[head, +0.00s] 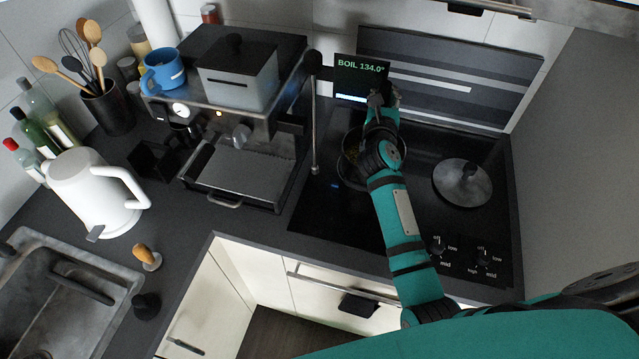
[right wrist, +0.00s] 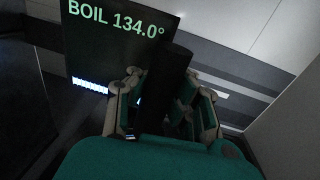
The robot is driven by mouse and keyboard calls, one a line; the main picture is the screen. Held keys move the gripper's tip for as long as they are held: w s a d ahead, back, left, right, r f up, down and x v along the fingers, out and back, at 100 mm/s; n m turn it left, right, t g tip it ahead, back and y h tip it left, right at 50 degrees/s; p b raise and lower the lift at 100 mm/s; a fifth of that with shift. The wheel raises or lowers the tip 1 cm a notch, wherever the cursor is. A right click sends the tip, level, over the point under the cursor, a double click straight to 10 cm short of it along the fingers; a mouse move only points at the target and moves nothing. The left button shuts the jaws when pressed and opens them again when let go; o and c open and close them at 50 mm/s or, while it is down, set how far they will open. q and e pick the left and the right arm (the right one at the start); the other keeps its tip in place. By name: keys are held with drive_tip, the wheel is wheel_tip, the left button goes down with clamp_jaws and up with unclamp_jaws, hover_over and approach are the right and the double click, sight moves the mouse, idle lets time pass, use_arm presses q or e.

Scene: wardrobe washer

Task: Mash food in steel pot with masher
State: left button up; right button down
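My right gripper (head: 380,101) is above the back of the pot. In the right wrist view, the fingers (right wrist: 165,105) are on both sides of a dark upright handle (right wrist: 174,68), which appears to be the masher's. They look closed on it. The masher's head is hidden. My left gripper is not in view.
A floating sign (head: 361,70) reads BOIL 134.0°. A round lid (head: 462,184) lies on the cooktop at right. A coffee machine (head: 240,172) stands left of the cooktop, with a white kettle (head: 85,190) farther left. A wall (head: 580,170) bounds the right side.

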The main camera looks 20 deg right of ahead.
sight(386, 86)
wheel_tip(386, 86, up, 2)
drive_tip(key=shift+r+p, duration=0.1)
drive_tip(key=shift+p, duration=0.6)
drive_tip(key=shift+r+b, duration=0.25)
drive_tip(key=shift+b, duration=0.05)
drive_tip(key=shift+r, duration=0.9)
wheel_tip(386, 86, up, 4)
drive_tip(key=shift+f, duration=0.1)
